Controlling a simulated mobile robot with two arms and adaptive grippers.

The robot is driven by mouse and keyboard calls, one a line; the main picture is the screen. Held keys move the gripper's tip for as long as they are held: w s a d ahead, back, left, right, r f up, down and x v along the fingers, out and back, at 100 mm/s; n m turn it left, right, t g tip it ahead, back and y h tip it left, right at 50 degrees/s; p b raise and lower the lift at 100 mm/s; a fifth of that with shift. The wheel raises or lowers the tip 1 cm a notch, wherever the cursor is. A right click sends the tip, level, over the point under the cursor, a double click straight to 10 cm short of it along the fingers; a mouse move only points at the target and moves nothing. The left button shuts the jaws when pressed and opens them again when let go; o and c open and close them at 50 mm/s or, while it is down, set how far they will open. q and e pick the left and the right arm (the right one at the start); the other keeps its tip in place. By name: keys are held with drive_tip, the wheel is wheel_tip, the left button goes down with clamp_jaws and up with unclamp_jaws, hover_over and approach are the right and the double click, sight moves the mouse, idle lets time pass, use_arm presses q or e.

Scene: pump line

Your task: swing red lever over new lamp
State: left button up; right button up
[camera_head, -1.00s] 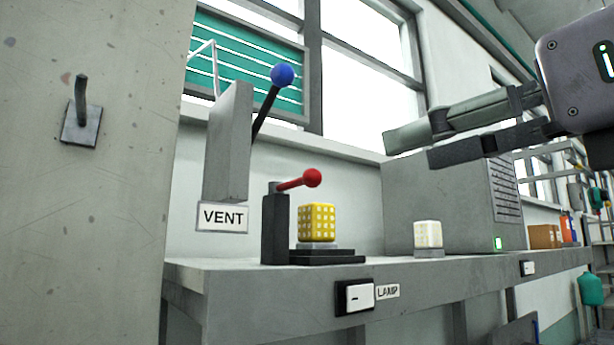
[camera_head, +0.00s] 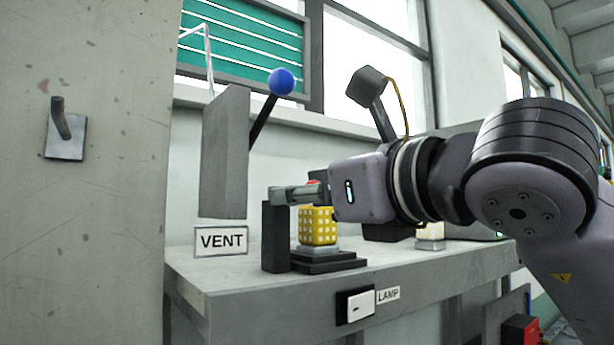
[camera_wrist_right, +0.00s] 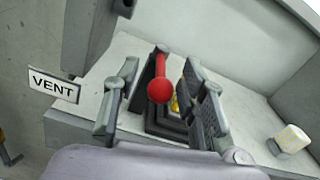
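The red lever (camera_wrist_right: 160,90) has a ball end and is mounted on a dark upright post (camera_head: 275,237). In the head view my fingers hide most of the lever. The yellow gridded lamp (camera_head: 318,225) stands upright on a dark stepped base, just right of the post. My right gripper (camera_wrist_right: 160,72) is open, with one finger on each side of the red lever. I cannot tell whether either finger touches it. It also shows in the head view (camera_head: 296,193). My left gripper is not in view.
A white lamp (camera_wrist_right: 293,139) stands on the bench (camera_head: 230,280) to the right. A blue-knobbed lever (camera_head: 281,82) rises beside a grey panel above the VENT sign (camera_head: 221,241). The LAMP switch (camera_head: 356,304) is on the bench front. A concrete pillar (camera_head: 90,220) stands left.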

drive_tip(key=shift+c, duration=0.5)
clamp_jaws()
idle(0.5)
